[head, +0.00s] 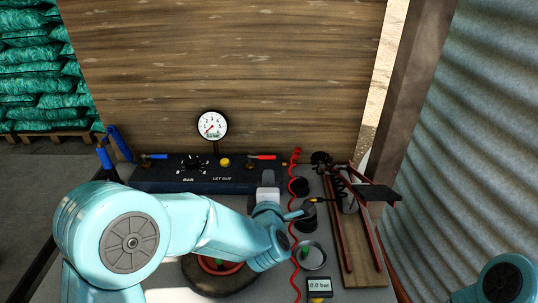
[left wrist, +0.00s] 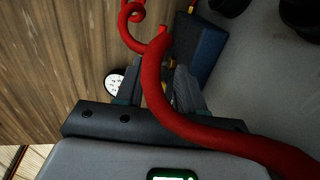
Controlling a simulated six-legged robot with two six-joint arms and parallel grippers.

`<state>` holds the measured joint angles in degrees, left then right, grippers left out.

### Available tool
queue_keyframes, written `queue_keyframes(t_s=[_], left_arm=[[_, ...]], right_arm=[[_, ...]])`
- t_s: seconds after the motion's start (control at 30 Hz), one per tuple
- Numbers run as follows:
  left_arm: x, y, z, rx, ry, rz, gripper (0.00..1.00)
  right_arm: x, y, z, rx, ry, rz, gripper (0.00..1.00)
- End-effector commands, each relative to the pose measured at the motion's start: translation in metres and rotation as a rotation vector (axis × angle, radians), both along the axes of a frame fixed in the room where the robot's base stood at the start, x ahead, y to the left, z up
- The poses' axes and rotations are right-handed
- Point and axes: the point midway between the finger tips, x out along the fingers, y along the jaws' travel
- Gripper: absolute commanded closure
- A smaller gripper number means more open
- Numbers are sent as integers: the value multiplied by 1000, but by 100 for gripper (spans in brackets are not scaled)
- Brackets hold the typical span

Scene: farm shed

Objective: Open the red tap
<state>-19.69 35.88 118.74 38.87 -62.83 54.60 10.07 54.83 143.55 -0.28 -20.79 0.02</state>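The red tap (head: 262,157) is at the right end of the dark blue panel, with its red lever lying roughly level. My left gripper (head: 268,180) is in front of the panel, just below and near the red tap in the head view. Its fingers mostly hide behind its own pale body there. In the left wrist view the left gripper (left wrist: 160,85) has its fingers apart, with yellow parts between them. A red hose (left wrist: 175,115) crosses close to the camera and hides part of the gap, so contact with the tap cannot be seen. My right gripper is out of view.
The red coiled hose (head: 294,240) runs right of my gripper. A pump (head: 350,200) on a board stands further right.

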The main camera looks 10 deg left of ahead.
Motion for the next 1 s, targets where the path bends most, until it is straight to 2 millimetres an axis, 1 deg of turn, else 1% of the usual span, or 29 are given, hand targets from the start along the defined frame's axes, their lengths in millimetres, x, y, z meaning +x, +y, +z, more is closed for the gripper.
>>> queue_keyframes(t_s=[0.17,0.4,0.6,0.7,0.8,1.0], left_arm=[[29,7,-7,0,2,4,62],[85,18,-18,1,1,3,62],[123,26,-26,1,2,3,62],[136,28,-29,0,2,1,62],[144,30,-30,1,1,1,62],[149,31,-31,2,1,1,62]], right_arm=[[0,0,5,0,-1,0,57],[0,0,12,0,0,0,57],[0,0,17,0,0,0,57],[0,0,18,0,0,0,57],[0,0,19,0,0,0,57],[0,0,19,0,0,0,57]])
